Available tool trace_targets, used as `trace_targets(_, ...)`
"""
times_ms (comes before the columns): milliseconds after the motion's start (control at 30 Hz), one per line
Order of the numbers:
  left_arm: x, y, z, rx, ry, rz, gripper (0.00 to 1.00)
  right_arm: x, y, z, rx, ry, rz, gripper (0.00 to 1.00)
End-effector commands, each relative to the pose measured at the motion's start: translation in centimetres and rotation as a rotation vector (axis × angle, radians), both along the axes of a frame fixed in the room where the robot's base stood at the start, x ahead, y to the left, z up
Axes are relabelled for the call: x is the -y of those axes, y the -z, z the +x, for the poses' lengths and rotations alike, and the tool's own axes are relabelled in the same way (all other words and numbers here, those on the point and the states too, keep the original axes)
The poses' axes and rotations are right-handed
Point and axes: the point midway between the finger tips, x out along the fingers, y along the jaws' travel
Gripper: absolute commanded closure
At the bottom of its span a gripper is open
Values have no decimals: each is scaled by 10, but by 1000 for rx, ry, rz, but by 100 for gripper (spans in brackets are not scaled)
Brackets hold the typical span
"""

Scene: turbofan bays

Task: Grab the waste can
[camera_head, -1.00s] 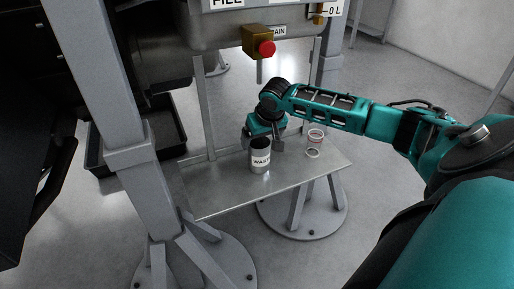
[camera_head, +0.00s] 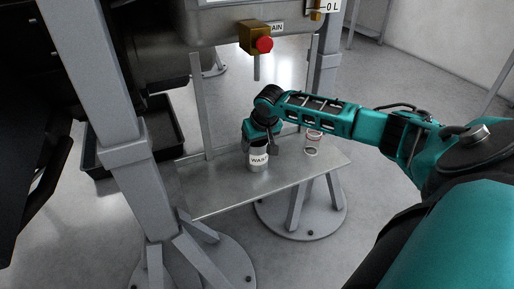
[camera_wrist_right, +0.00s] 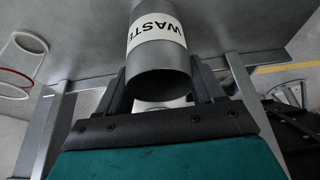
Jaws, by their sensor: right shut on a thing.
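The waste can (camera_head: 258,160) is a small grey cylinder with a white band reading WASTE. It stands upright on the metal shelf (camera_head: 225,198) under the tank. My right gripper (camera_head: 260,146) is over the can from behind, with its fingers around it. In the right wrist view the can (camera_wrist_right: 158,62) sits between the two fingers (camera_wrist_right: 160,88), and the gripper is shut on it. The can's top is partly hidden by the gripper in the head view. My left gripper is not in view.
Above hangs a brass drain valve with a red knob (camera_head: 264,45). A grey post (camera_head: 132,140) is at left. A black tray (camera_head: 170,140) lies on the floor.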

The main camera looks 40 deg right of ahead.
Motion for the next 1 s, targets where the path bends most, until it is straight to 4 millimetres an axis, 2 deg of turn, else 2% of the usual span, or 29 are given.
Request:
trace_targets(67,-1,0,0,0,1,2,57,0,0,0,0,0,0,58)
trace_targets(467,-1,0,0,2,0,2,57,0,-1,0,1,0,0,96)
trace_targets(767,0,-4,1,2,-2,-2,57,0,-8,1,2,1,0,96)
trace_targets(1000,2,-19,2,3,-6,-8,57,0,-43,0,3,1,0,96)
